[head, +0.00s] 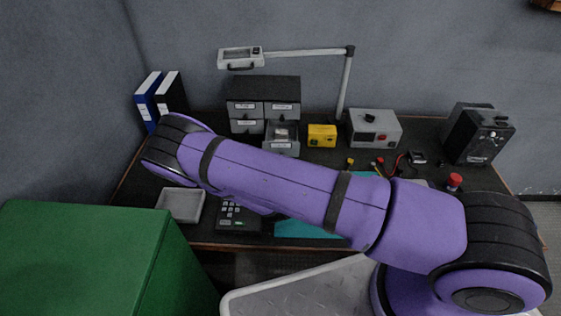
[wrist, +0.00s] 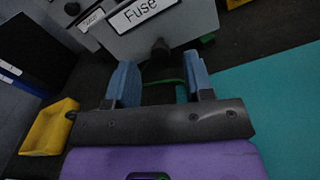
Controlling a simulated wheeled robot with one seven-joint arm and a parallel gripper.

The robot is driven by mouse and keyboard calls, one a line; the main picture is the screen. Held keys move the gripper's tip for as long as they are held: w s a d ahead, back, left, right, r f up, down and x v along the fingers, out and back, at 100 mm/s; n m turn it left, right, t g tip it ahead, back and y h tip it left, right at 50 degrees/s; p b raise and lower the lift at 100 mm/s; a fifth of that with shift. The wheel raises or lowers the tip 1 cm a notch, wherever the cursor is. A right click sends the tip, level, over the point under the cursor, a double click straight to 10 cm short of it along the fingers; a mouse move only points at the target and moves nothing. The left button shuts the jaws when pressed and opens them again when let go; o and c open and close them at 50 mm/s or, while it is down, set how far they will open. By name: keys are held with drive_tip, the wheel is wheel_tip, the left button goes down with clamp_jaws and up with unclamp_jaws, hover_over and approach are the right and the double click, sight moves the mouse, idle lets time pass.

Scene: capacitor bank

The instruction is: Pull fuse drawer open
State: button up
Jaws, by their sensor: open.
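The grey fuse drawer (wrist: 190,20) carries a white "Fuse" label and a dark knob (wrist: 160,48) in the wrist view. My gripper (wrist: 160,62) is open, with its two blue fingers pointing at the drawer front. The knob lies between the finger lines, at or just past the tips; I see no grip on it. In the head view the lower right drawer (head: 281,146) of the dark cabinet (head: 264,86) stands pulled out with something inside; it appears to be this drawer. My gripper is hidden behind my purple arm there.
A second labelled drawer (wrist: 92,20) sits left of the fuse drawer. A yellow tray (wrist: 45,130) lies at the left and a teal mat (wrist: 275,100) at the right. A yellow box (head: 321,135) and a grey power unit (head: 374,128) stand right of the cabinet.

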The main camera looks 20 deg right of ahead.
drive_tip(key=v, duration=0.8)
drive_tip(key=s+d+r+m+g+h, duration=0.1)
drive_tip(key=d+r+m+g+h, duration=0.35)
drive_tip(key=r, duration=0.55)
drive_tip(key=s+d+r+m+g+h, duration=0.1)
drive_tip(key=d+r+m+g, duration=0.4)
drive_tip(key=r+m, duration=0.4)
drive_tip(key=s+d+r+m+g+h, duration=0.1)
drive_tip(key=d+r+m+g+h, duration=0.15)
drive_tip(key=r+m+g, duration=0.6)
drive_tip(key=s+d+r+m+t+y, duration=0.2)
drive_tip(key=s+r+m+t+y, duration=0.4)
drive_tip(key=s+r+y, duration=0.7)
drive_tip(key=s+r, duration=1)
drive_tip(key=r, duration=0.2)
drive_tip(key=shift+r+m+y, duration=0.3)
drive_tip(key=shift+m, duration=0.1)
